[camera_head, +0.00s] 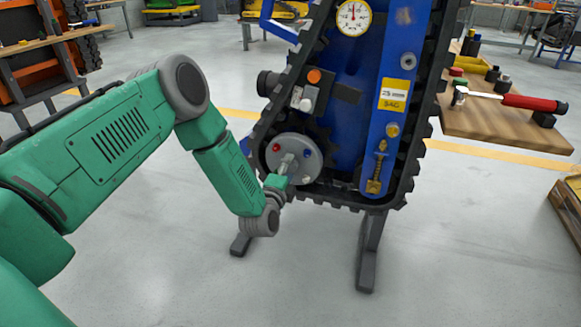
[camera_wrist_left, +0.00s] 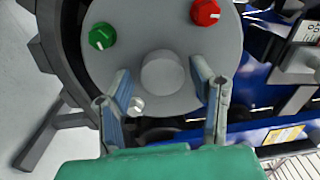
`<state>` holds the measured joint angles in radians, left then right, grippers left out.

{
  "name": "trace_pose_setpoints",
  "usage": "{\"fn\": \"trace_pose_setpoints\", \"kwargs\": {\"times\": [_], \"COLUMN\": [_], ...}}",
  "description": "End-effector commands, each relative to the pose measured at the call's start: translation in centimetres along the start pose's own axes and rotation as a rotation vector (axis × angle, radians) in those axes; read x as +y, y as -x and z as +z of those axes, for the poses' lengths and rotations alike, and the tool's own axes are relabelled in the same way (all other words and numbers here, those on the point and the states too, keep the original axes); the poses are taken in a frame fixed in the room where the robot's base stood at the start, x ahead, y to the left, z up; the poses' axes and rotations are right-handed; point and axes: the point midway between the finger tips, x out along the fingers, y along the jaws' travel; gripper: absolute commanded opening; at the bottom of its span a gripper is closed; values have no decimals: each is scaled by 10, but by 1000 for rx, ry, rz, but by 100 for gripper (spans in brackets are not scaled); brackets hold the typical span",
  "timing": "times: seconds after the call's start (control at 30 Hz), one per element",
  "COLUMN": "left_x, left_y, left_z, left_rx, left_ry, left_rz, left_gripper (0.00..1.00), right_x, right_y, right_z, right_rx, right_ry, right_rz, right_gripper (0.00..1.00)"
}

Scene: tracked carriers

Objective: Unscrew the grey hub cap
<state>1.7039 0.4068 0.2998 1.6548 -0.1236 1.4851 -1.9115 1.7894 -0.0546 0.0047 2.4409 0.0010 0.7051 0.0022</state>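The grey hub cap (camera_wrist_left: 163,76) is a small round knob at the middle of a grey disc (camera_wrist_left: 130,35) in the left wrist view. In the head view the disc (camera_head: 313,158) sits low on the blue tracked carrier, and the cap is hidden behind my gripper. My left gripper (camera_head: 286,165) reaches the disc from the lower left. In the left wrist view its two fingers (camera_wrist_left: 160,68) are spread, one on each side of the cap, with a gap visible on both sides. My right gripper is in neither view.
The wrist view shows a green knob (camera_wrist_left: 102,36), a red knob (camera_wrist_left: 205,12) and a pale bolt head (camera_wrist_left: 136,106) on the disc. Black track (camera_head: 262,125) surrounds the carrier. A wooden bench (camera_head: 490,122) with a red-handled tool (camera_head: 530,103) stands at right.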

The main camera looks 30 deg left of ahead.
Motion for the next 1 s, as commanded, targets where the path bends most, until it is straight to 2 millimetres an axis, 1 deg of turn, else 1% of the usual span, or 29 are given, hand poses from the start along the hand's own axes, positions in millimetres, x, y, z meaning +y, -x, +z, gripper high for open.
{"fn": "trace_pose_setpoints", "kwargs": {"times": [0.03, 0.07, 0.23, 0.3, 0.37, 0.73, 0.83, 1.0], "left_x": [0, 0, 1, 1, 1, 3, 4, 3], "left_y": [0, 0, 0, 0, 1, 1, 1, 1], "left_z": [0, 0, 0, 0, 0, 0, -1, -1], "left_rx": [0, 0, 1, 1, 1, -1, -1, -1], "left_ry": [0, 0, 5, 43, 114, 719, 818, 853], "left_rz": [0, 0, 2, 3, 3, 7, 8, 9], "left_gripper": [29, 20, 19, 19, 19, 19, 19, 19], "right_x": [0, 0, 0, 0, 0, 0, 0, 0], "right_y": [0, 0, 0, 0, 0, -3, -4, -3], "right_z": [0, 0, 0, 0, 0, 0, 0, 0], "right_rx": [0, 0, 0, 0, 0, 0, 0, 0], "right_ry": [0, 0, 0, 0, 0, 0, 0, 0], "right_rz": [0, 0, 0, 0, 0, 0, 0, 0], "right_gripper": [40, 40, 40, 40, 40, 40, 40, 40]}}
